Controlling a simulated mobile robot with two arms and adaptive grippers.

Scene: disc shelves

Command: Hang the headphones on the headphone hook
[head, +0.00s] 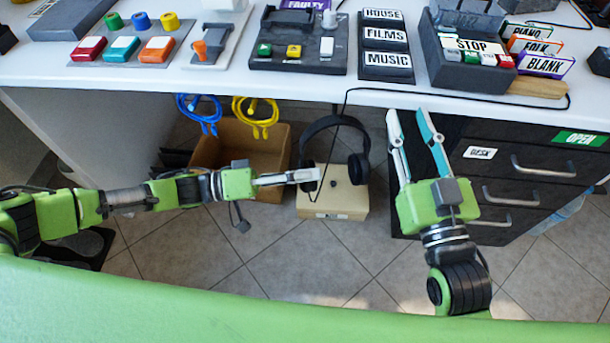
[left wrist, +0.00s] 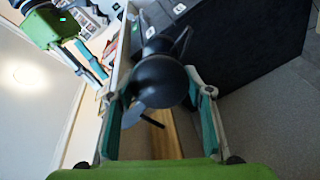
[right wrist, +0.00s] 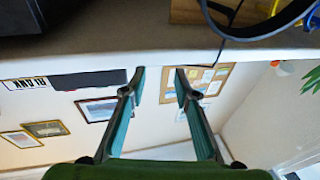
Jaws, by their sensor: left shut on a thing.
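The black headphones (head: 335,121) are upright below the desk's front edge, headband up, with a thin black cable running up to the desktop. My left gripper (head: 316,178) is shut on their left ear cup. In the left wrist view the dark ear cup (left wrist: 160,80) sits between the fingers (left wrist: 160,115). My right gripper (head: 408,116) is open and empty, pointing up at the desk edge, right of the headphones. In the right wrist view its fingers (right wrist: 158,85) are apart, with part of the headband (right wrist: 262,32) at upper right. I cannot clearly make out the headphone hook; whether the headband touches one is unclear.
Blue (head: 200,116) and yellow cables (head: 256,122) hang under the desk edge to the left. A cardboard box (head: 228,140) and a beige box (head: 332,203) stand below. Dark drawers (head: 530,165) are at right. The desktop (head: 215,80) carries switch panels and labelled blocks.

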